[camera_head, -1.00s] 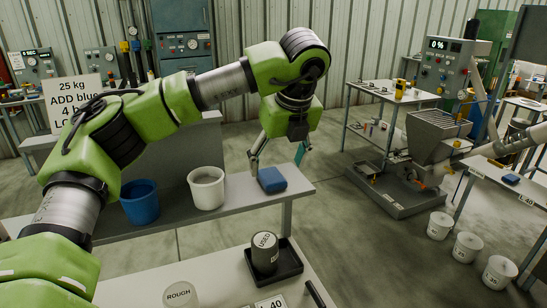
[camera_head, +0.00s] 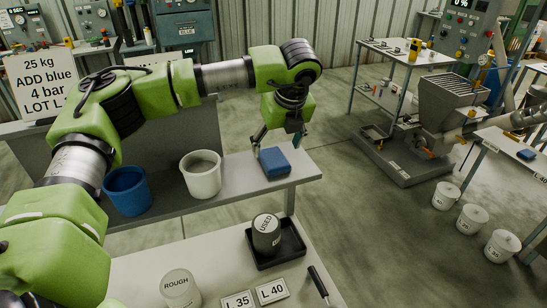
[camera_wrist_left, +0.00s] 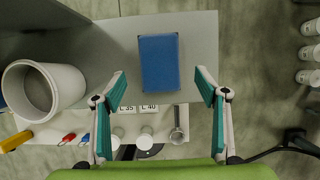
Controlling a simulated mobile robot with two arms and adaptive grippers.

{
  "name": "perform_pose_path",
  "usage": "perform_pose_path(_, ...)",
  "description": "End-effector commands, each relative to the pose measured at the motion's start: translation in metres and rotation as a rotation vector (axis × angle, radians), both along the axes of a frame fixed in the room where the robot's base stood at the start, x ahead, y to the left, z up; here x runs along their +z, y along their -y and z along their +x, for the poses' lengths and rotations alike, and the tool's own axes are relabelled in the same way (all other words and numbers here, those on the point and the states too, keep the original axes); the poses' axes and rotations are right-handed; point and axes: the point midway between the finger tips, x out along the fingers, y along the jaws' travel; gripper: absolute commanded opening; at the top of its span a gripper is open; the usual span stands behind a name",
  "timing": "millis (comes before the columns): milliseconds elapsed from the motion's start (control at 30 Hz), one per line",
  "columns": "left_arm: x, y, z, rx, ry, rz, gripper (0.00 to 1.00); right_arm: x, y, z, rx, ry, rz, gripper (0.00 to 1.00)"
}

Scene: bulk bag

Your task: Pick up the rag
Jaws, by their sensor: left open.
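The rag (camera_head: 275,163) is a blue folded block lying flat near the right end of the grey bench. In the left wrist view the blue rag (camera_wrist_left: 158,62) lies between the lines of the two fingers, a little beyond their tips. My left gripper (camera_head: 279,143) is open and empty, pointing down just above and behind the rag. Its teal-padded fingers also show in the left wrist view (camera_wrist_left: 160,86), spread wider than the rag and apart from it. My right gripper is not in view.
A white bucket (camera_head: 201,175) and a blue bucket (camera_head: 127,191) stand left of the rag on the bench (camera_head: 235,187). A nearer table (camera_head: 205,262) holds a dark "USED" pot (camera_head: 266,235) in a black tray and a "ROUGH" pot (camera_head: 180,288).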

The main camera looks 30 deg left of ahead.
Motion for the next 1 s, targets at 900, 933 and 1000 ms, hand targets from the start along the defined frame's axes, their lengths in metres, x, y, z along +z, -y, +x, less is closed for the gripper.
perform_pose_path(900, -0.049, -0.016, 0.013, 0.001, 0.001, 0.000, 0.67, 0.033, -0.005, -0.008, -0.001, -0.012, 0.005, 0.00)
perform_pose_path(933, -0.049, -0.016, 0.013, 0.001, 0.001, 0.000, 0.67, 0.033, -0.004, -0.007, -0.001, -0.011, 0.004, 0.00)
perform_pose_path(1000, -0.049, -0.016, 0.013, 0.001, 0.000, 0.000, 0.67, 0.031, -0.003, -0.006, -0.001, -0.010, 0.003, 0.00)
